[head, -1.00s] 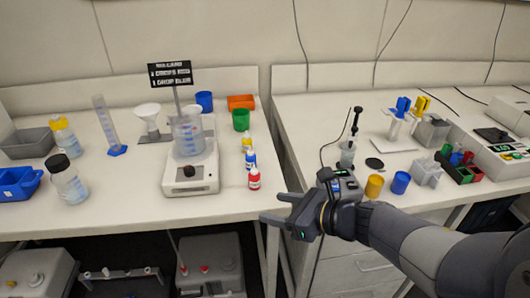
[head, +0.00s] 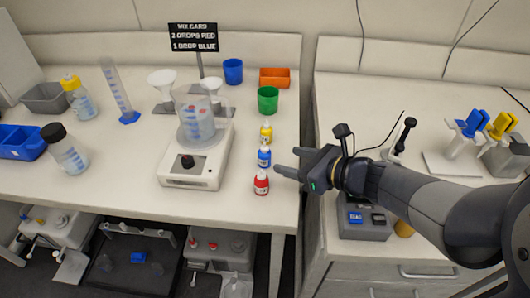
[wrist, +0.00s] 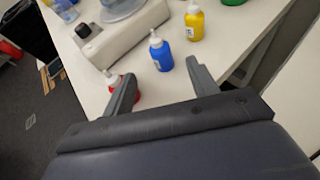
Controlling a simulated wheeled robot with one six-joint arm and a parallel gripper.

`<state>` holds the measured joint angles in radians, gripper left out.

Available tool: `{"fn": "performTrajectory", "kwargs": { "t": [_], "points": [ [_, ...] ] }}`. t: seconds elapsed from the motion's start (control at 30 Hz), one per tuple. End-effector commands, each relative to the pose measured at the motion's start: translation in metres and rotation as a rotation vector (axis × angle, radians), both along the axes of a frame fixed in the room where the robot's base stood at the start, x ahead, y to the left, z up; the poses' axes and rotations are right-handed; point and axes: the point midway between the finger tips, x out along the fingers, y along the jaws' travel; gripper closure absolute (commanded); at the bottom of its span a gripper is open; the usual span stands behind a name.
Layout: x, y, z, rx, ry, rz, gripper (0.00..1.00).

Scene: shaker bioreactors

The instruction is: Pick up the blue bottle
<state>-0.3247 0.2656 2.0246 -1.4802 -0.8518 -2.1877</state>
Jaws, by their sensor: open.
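The blue bottle (head: 264,158) is a small dropper bottle with a white cap, upright on the left bench. It stands between the yellow bottle (head: 266,134) behind it and the red bottle (head: 261,184) in front. My gripper (head: 286,165) is open and empty, just right of the blue bottle, with its fingers pointing left. In the wrist view the blue bottle (wrist: 162,56) is ahead of the open fingers, slightly beyond their tips. The red bottle (wrist: 116,86) is partly hidden behind the left finger. The yellow bottle (wrist: 194,24) is farther back.
A white stirrer (head: 194,172) bearing a beaker stands left of the bottles. A green cup (head: 267,100) and an orange tray (head: 274,77) stand behind them. The bench's right edge and a gap to the second bench lie close by, under my gripper.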

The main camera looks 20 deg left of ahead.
Motion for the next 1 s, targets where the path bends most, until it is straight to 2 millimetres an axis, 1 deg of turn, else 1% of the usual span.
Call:
{"fn": "performTrajectory", "kwargs": {
  "t": [0.03, 0.1, 0.37, 0.6, 0.7, 1.0],
  "points": [
    [0.002, 0.008, -0.004, 0.000, 0.002, 0.004, 0.44],
    [0.004, 0.016, -0.007, -0.001, 0.001, 0.004, 0.44],
    [0.010, 0.032, -0.015, -0.001, 0.001, 0.001, 0.44],
    [0.017, 0.059, -0.030, -0.001, 0.001, 0.002, 0.44],
    [0.020, 0.067, -0.033, 0.000, -0.001, 0.001, 0.44],
    [0.021, 0.070, -0.035, -0.001, -0.002, -0.001, 0.44]
  ]
}}
